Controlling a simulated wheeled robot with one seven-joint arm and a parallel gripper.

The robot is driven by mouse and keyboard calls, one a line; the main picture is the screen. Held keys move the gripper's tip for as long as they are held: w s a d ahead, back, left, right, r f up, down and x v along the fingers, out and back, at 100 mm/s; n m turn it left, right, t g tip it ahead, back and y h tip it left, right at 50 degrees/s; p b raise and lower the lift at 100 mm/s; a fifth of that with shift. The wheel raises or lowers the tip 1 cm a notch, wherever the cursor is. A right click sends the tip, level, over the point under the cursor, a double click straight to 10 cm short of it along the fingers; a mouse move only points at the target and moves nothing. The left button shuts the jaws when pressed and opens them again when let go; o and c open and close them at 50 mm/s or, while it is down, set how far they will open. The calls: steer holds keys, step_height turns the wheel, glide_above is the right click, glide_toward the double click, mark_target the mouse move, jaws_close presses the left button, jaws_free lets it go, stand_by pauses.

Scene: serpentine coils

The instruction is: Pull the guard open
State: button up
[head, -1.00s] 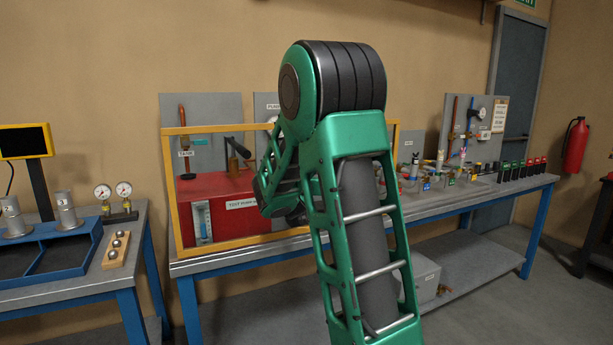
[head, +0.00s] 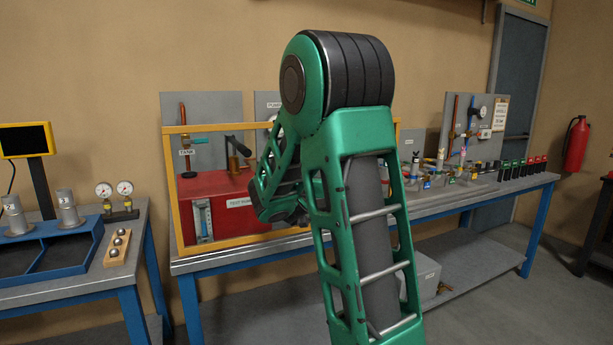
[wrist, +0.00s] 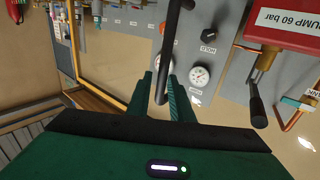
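The guard (head: 176,200) is a yellow frame with a clear panel in front of the red test pump, and it looks closed. Its yellow edge (wrist: 75,45) also shows in the wrist view at the left. A black bar handle (wrist: 168,45) runs down the middle of the wrist view to between the fingers of my gripper (wrist: 161,78). The fingers stand on either side of the bar with a narrow gap showing; I cannot tell if they touch it. In the head view my arm hides the gripper and the handle.
The red test pump (head: 215,185) sits behind the guard on a long bench (head: 230,258). Valves and fittings (head: 450,175) stand along its right part. A second bench at the left holds a blue tray (head: 45,262) and gauges (head: 124,189). A gauge (wrist: 200,76) shows near the fingers.

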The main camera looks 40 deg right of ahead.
steer(key=v, duration=0.8)
steer(key=shift+a, duration=0.1)
steer(key=s+f+m+g+y, duration=0.2)
steer(key=s+f+g+y, duration=0.4)
steer(key=s+f, duration=0.65)
steer(key=s+a+f+n+g+y, duration=0.2)
steer(key=s+a+n+y, duration=0.1)
steer(key=s+a, duration=0.6)
steer(key=s+a+f+n+g+y, duration=0.2)
steer(key=s+a+y, duration=0.3)
steer(key=s+a, duration=0.4)
steer(key=shift+a+f+n+g+y, duration=0.3)
steer(key=shift+a+n+g, duration=0.1)
steer(key=shift+a+n, duration=0.25)
steer(key=shift+s, duration=0.1)
